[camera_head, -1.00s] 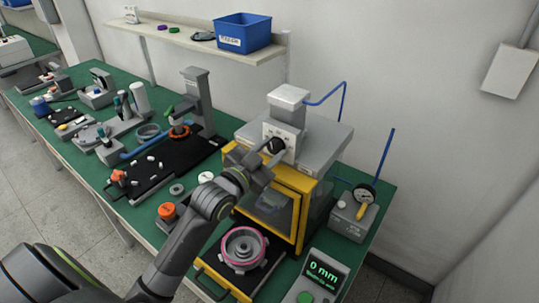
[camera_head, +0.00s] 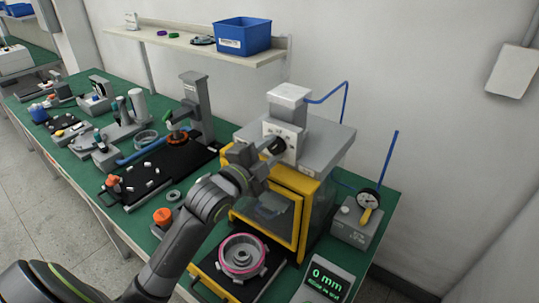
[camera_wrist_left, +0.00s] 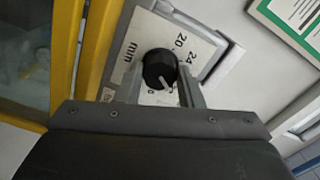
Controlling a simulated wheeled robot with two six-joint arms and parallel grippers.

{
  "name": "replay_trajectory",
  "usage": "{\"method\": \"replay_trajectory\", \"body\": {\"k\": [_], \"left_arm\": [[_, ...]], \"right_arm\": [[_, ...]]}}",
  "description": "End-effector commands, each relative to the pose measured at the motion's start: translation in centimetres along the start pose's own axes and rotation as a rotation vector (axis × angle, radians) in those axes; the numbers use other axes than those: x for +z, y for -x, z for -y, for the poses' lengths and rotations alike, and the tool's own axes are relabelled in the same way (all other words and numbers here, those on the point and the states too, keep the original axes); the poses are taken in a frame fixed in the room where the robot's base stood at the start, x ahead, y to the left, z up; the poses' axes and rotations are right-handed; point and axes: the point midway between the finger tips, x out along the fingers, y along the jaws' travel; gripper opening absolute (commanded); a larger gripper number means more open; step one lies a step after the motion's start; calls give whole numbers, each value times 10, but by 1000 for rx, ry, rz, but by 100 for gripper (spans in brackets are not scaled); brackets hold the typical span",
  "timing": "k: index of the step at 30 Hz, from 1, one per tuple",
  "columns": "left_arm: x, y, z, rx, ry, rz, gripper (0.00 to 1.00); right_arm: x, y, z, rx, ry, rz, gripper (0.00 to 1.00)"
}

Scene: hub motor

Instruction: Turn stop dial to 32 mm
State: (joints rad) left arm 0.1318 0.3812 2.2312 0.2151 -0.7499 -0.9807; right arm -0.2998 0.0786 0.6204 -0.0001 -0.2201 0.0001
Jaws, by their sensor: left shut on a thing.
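The stop dial (camera_head: 276,147) is a black round knob on a light scale plate on the front of the grey press head. In the left wrist view the dial (camera_wrist_left: 160,68) shows "20", "24" and "mm" on its plate, and its white pointer line points down and slightly right. My left gripper (camera_head: 264,152) is at the dial; in the wrist view its two fingers (camera_wrist_left: 160,88) are shut on the knob, one on each side. The fingers hide part of the scale. The display (camera_head: 326,280) reads "0 mm". My right gripper is not in view.
Below the dial is the yellow-framed guard (camera_head: 300,225) of the press. A pink-ringed hub (camera_head: 242,255) sits in front of it. A gauge box (camera_head: 352,225) stands to the right. A black tray (camera_head: 160,165) and other stations fill the green bench to the left.

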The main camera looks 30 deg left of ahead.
Motion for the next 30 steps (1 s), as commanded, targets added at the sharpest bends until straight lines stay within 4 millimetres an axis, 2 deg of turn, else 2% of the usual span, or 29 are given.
{"method": "replay_trajectory", "body": {"k": [9,23,24,28,30], "left_arm": [[1,0,-2,3,-91,1,11],[1,0,-2,4,-102,2,11],[1,0,-2,4,-102,2,36],[0,0,-1,3,-102,1,53],[0,0,-1,3,-102,1,55]], "right_arm": [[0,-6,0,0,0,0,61],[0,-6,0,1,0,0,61],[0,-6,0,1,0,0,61],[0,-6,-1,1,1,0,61],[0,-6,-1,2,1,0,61]]}}
